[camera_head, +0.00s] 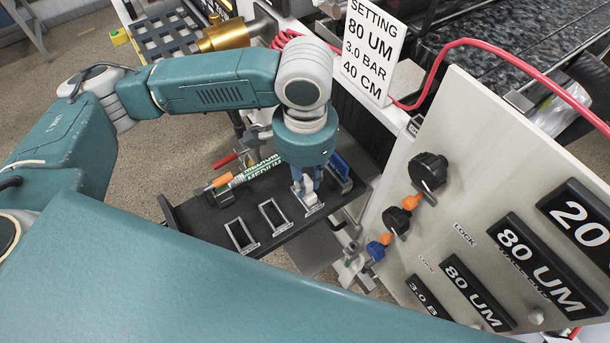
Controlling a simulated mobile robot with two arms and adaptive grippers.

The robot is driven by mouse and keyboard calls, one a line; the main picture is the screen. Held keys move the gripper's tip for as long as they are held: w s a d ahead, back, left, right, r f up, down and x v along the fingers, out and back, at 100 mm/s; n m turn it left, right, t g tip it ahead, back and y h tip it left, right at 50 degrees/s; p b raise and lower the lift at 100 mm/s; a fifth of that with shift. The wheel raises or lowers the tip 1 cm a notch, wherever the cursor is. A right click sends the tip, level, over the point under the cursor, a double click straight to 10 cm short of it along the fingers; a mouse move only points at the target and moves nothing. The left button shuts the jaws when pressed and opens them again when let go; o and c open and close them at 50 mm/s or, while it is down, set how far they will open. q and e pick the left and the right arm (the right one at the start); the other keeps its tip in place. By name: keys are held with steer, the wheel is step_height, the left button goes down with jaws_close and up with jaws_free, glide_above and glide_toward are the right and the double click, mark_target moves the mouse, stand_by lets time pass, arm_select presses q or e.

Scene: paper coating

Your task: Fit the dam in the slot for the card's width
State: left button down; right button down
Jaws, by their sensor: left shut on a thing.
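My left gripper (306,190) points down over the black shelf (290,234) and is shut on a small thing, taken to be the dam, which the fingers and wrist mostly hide. The fingertips are at the rightmost of three pale rectangular frames, close above or in it; I cannot tell which. The middle frame (261,206) and the left frame (229,226) look empty. A card (352,28) reads setting 80 UM, 3.0 bar, 40 CM. I cannot make out the slot for that width. My right gripper is not in view.
A blue piece (341,168) stands on the shelf just right of the gripper. A green "MEDIUM" item (262,166) lies behind. A panel (455,185) with black knobs and readouts stands at the right. A red hose (470,42) crosses above it.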

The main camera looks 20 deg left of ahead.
arm_select(q)
steer(key=c, duration=1.5)
jaws_free()
step_height(320, 180, up, 12)
